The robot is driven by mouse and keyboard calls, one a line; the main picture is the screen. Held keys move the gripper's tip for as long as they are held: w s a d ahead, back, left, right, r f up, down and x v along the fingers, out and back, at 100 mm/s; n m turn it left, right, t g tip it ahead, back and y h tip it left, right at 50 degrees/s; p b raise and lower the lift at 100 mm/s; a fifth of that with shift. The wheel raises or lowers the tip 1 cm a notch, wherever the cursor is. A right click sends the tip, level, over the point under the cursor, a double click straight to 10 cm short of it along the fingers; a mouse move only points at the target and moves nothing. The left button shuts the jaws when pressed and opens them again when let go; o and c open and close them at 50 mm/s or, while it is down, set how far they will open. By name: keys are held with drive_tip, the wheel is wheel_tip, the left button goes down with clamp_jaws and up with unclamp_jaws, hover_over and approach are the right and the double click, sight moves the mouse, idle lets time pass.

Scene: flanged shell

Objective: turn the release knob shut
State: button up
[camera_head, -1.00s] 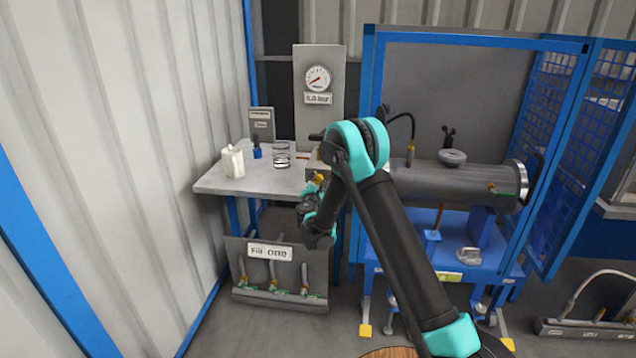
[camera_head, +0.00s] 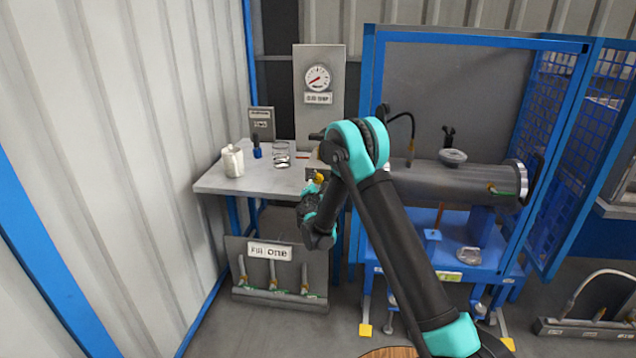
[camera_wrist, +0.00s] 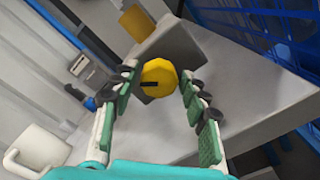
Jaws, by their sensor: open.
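The release knob (camera_wrist: 159,76) is a yellow many-sided knob with a black mark on its face, in the middle of the wrist view. My gripper (camera_wrist: 160,92) is open, with one finger on each side of the knob. Whether a finger touches it I cannot tell. In the head view the yellow knob (camera_head: 319,178) shows small at the right end of the grey table, partly behind my arm. My gripper (camera_head: 313,192) is just in front of it there, its fingers mostly hidden.
A gauge panel (camera_head: 318,115) stands behind. A grey cylinder (camera_head: 450,183) in a blue frame (camera_head: 370,60) is close on the right.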

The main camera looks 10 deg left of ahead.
drive_tip(key=s, duration=1.2)
drive_tip(key=shift+a, duration=0.2)
